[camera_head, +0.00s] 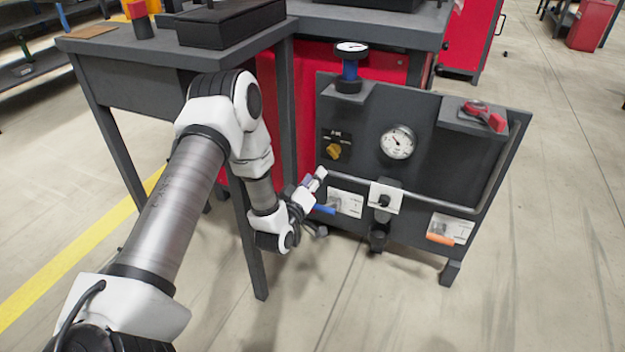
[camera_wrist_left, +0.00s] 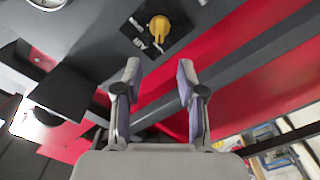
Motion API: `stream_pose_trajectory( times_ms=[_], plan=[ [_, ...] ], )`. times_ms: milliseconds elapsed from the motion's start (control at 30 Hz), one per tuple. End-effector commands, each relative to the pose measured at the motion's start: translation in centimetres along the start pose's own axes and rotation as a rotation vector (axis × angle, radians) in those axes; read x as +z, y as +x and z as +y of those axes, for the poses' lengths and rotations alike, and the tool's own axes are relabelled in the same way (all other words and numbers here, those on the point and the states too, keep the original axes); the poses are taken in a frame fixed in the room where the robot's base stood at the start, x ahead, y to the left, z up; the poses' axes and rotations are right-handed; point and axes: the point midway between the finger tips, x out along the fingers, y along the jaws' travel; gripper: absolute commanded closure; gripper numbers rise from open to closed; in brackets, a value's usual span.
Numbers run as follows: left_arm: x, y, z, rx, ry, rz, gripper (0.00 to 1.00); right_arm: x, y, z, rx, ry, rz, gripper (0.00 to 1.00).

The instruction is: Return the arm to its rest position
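My left arm comes in from the left in the head view and reaches to the left side of a dark control panel (camera_head: 357,125). My left gripper (camera_head: 322,190) is in front of the panel's lower left part, near a blue-handled valve (camera_head: 325,210). In the left wrist view the left gripper (camera_wrist_left: 158,75) has its two fingers apart with nothing between them. A yellow knob (camera_wrist_left: 159,27) on a black plate lies beyond the fingertips there; the knob (camera_head: 333,151) also shows above the gripper in the head view. My right gripper is not in view.
The panel carries a round gauge (camera_head: 397,142), a blue regulator (camera_head: 350,70), a red clamp-like part (camera_head: 484,115), a grey pipe and an orange-handled valve (camera_head: 440,239). A dark table (camera_head: 120,75) stands at the left, close behind my arm. The floor in front is clear.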

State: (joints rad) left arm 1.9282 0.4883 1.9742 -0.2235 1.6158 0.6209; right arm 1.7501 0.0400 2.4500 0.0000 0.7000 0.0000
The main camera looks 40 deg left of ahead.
Motion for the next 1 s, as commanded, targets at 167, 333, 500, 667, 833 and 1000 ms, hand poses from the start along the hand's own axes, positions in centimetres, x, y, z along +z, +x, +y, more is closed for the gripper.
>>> stream_pose_trajectory(
  times_ms=[167, 333, 500, 667, 833, 1000],
  plan=[
    [0.0, -0.8, 0.0, 0.000, -0.001, 0.001, 0.60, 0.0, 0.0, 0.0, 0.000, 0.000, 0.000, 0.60],
    [0.0, -0.8, 0.0, 0.000, -0.001, 0.001, 0.60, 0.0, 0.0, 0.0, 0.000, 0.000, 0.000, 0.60],
    [0.0, -0.8, 0.0, 0.000, -0.001, 0.000, 0.60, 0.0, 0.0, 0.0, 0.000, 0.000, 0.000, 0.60],
    [0.7, -1.0, 0.3, 0.001, 0.009, -0.022, 0.60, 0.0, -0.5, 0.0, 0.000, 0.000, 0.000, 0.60],
    [7.6, -4.8, 2.3, -0.025, 0.066, -0.233, 0.60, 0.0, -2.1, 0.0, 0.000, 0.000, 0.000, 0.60],
    [16.8, -15.5, -0.3, -0.228, 0.283, -0.675, 0.60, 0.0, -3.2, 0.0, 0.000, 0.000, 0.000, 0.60]
  ],
)
